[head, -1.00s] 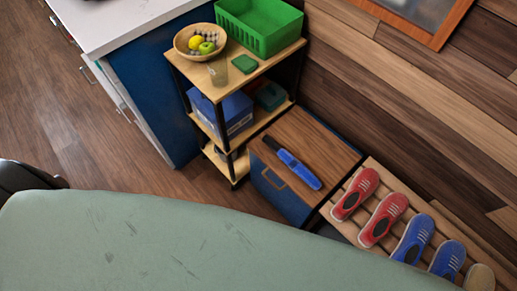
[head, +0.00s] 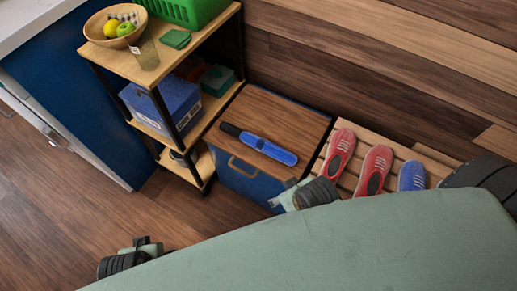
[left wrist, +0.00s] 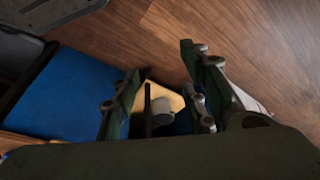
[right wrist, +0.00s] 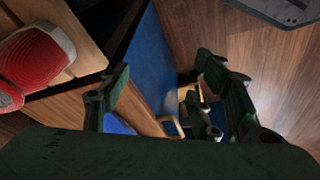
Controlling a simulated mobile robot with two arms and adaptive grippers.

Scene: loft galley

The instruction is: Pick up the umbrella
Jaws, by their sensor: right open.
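The umbrella (head: 266,149) is folded, blue with a black handle, and lies on the brown wooden top of a low blue cabinet (head: 311,113). In the right wrist view a small blue piece (right wrist: 118,124), likely the umbrella, shows behind the left finger. My right gripper (head: 288,196) is open and empty by the cabinet's front right corner, apart from the umbrella; its spread fingers also show in the right wrist view (right wrist: 163,72). My left gripper (head: 143,243) is lower left, over the floor; its fingers are apart and empty in the left wrist view (left wrist: 160,68).
A shelf unit (head: 118,65) left of the cabinet holds a fruit bowl (head: 104,35), a glass (head: 144,50), a green basket (head: 183,10) and a blue box (head: 172,103). A slatted rack (head: 350,178) with red shoes (head: 340,152) and a blue shoe (head: 412,176) adjoins on the right.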

